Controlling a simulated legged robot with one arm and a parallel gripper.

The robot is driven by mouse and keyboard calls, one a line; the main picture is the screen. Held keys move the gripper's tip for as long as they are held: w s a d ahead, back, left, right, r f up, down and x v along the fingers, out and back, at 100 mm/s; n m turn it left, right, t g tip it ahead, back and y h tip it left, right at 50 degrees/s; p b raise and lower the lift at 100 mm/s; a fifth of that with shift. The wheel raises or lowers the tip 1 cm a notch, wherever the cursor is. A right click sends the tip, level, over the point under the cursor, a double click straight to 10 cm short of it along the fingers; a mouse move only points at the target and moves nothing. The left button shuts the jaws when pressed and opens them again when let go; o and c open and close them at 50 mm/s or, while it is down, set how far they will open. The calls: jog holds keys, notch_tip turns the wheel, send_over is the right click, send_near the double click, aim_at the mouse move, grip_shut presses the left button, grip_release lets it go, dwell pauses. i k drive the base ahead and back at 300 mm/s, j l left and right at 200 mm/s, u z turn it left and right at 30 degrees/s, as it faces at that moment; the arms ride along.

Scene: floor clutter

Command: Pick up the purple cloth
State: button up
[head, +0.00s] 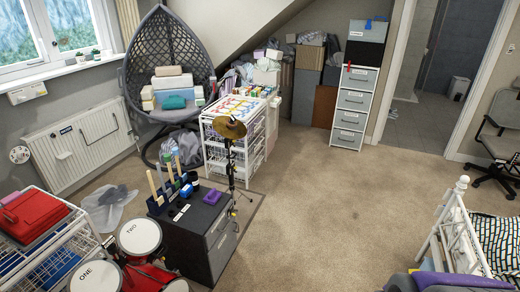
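A small purple item (212,197), which may be a folded cloth, lies on top of the dark grey cabinet (222,241) near the lower middle. It is too small to tell its material. A larger purple piece (455,280) lies over something grey at the bottom right edge, partly cut off by the frame. It could also be cloth. My gripper is not in view.
Open carpet (340,210) fills the middle and right. A cymbal stand (231,160) rises behind the cabinet, and drums (139,236) stand to its left. A white bed frame (447,228) is at the right. A white drawer cart (238,140) stands behind.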

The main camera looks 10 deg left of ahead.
aim_at(213, 196)
jog(key=i+l, duration=0.1)
jog(key=i, duration=1.7)
jog(key=i+u, duration=0.4)
jog(key=i+l+u, duration=0.2)
jog(key=i+u, duration=0.25)
jog(key=i+l+u, duration=0.55)
jog(key=i+u, duration=0.3)
jog(key=i+l+u, duration=0.25)
jog(key=u, duration=0.2)
jog(key=i, duration=0.05)
